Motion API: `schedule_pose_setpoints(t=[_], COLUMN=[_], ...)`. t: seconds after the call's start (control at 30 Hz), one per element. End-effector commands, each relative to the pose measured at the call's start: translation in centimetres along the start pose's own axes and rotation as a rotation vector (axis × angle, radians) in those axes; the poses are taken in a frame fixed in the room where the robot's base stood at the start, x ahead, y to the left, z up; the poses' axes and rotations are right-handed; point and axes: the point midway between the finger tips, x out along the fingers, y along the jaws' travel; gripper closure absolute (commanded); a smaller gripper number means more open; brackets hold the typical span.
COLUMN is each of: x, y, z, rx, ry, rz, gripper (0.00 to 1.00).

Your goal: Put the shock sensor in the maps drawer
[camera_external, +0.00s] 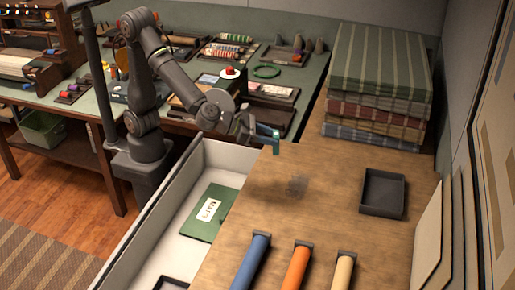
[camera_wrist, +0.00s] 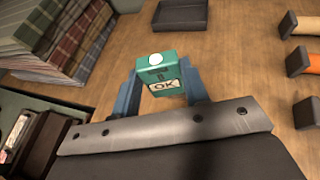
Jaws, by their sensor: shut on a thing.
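The shock sensor is a small teal box with a white round spot and an "OK" label. It shows in the wrist view (camera_wrist: 163,73) between the two blue fingers of my gripper (camera_wrist: 161,84), which is shut on it. In the external view the sensor (camera_external: 276,147) is a small teal shape at the tip of my gripper (camera_external: 268,136), by the left back edge of the wooden top. The maps drawer (camera_external: 207,152) is pulled open, with pale walls, below and left of the gripper. A green folder labelled "MAPS" (camera_external: 209,211) lies inside it.
The wooden top (camera_external: 320,215) holds an empty black tray (camera_external: 383,193), a stack of folded plaid blankets (camera_external: 378,75) and blue, orange and cream rolls (camera_external: 297,268). Behind, a green-topped bench (camera_external: 300,100) carries several small items. The drawer's near end holds a dark tray (camera_external: 171,284).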

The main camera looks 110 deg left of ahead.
Motion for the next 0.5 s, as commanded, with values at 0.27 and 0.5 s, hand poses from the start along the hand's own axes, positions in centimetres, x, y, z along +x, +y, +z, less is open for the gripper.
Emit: schedule_pose_setpoints(t=[0.27,0.5], x=[-0.5,-1.6], y=[-0.4,-0.3], z=[-2.3,-5.3], rx=[-0.104,-0.209], ry=[0.002,0.001], rz=[0.257,0.516], gripper=[0.83,0.83])
